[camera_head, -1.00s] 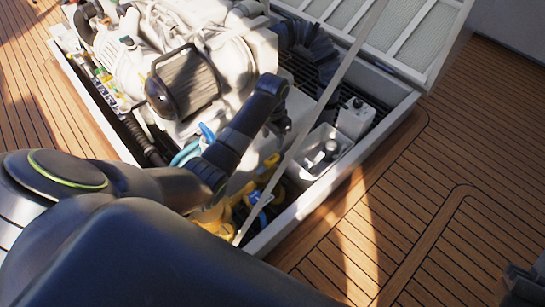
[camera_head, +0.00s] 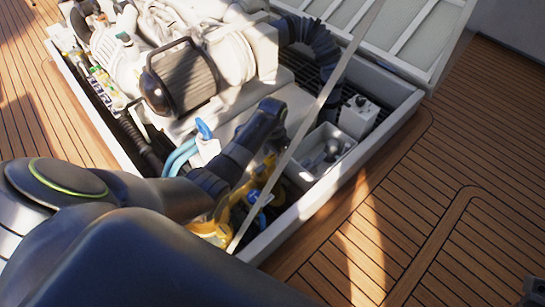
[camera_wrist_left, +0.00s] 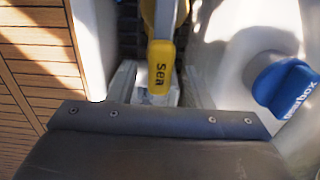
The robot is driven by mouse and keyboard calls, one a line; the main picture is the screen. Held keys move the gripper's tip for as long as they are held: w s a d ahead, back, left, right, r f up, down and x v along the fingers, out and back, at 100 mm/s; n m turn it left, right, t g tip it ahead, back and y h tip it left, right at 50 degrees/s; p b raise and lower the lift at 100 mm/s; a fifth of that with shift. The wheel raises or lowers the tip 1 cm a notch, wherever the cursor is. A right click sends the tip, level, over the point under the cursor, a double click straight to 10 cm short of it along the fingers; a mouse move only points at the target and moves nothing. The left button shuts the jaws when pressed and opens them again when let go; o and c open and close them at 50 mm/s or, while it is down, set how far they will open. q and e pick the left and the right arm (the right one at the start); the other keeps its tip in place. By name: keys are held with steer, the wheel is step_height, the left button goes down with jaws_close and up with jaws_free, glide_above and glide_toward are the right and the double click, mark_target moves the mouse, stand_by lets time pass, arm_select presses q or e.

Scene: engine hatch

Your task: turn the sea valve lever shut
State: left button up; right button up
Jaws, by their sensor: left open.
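The sea valve lever (camera_wrist_left: 161,66) has a yellow handle marked "Sea" and lies between my left gripper's fingers in the left wrist view. My left gripper (camera_wrist_left: 158,82) is open, with a pale finger on each side of the handle. I cannot tell whether either finger touches it. In the head view my left gripper (camera_head: 274,134) is down inside the hatch near yellow parts, mostly hidden by its own dark wrist. A dark piece at the lower right corner may be my right gripper (camera_head: 534,291); its jaws do not show clearly.
A blue handle marked "gearbox" (camera_wrist_left: 285,86) is right of my left gripper. The engine (camera_head: 185,75) fills the hatch's far left. A pale open box (camera_head: 322,156) stands by the hatch rim (camera_head: 345,172). A thin strut (camera_head: 306,124) crosses in front. The teak deck (camera_head: 440,180) is clear.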

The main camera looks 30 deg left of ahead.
arm_select(q)
steer(key=shift+f, duration=0.15)
jaws_close()
stand_by(0.6)
